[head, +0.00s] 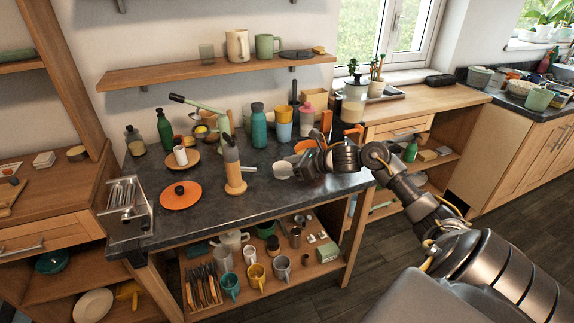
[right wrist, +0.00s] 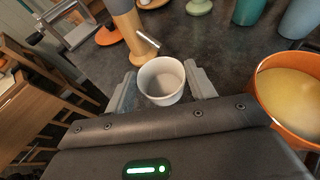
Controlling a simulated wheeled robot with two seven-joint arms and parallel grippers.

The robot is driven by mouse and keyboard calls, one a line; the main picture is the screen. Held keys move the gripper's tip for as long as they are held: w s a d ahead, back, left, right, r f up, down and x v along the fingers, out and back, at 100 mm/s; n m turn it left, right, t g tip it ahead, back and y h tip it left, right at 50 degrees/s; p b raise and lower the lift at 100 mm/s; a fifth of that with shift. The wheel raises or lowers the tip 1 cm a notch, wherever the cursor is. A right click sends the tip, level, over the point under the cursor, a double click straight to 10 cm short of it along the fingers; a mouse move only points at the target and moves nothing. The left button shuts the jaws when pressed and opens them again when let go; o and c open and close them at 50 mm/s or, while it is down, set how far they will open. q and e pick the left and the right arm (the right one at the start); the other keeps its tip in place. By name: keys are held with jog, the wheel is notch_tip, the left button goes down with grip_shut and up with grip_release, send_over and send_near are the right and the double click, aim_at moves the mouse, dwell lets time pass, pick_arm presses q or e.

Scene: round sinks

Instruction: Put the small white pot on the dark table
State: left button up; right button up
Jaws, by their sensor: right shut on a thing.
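The small white pot (right wrist: 161,76) is a round, open, empty-looking vessel between the two fingers of my right gripper (right wrist: 161,88) in the right wrist view. The fingers are shut on its sides. In the head view the pot (head: 283,170) shows as a pale shape at the tip of my right gripper (head: 297,168), over the right part of the dark table (head: 215,213). I cannot tell whether its base touches the tabletop. My left gripper is not in view.
An orange bowl with yellowish contents (right wrist: 290,92) is close on the right in the right wrist view. The table's front middle is clear.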

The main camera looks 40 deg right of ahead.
notch_tip(320, 180, down, 5)
jog(key=shift+r+b, duration=0.1)
jog(key=shift+b, duration=0.7)
jog(key=shift+f, duration=0.6)
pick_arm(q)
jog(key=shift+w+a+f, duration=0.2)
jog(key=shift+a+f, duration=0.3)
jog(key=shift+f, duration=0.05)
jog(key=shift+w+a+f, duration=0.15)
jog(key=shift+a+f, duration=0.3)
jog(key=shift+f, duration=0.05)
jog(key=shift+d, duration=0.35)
pick_arm(e)
jog(key=shift+f+b, duration=0.1)
jog(key=shift+b, duration=0.2)
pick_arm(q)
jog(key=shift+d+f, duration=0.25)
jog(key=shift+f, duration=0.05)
pick_arm(e)
jog(key=shift+f, duration=0.15)
pick_arm(q)
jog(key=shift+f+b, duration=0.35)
jog(key=shift+b, duration=0.15)
pick_arm(e)
jog(key=shift+f, duration=0.3)
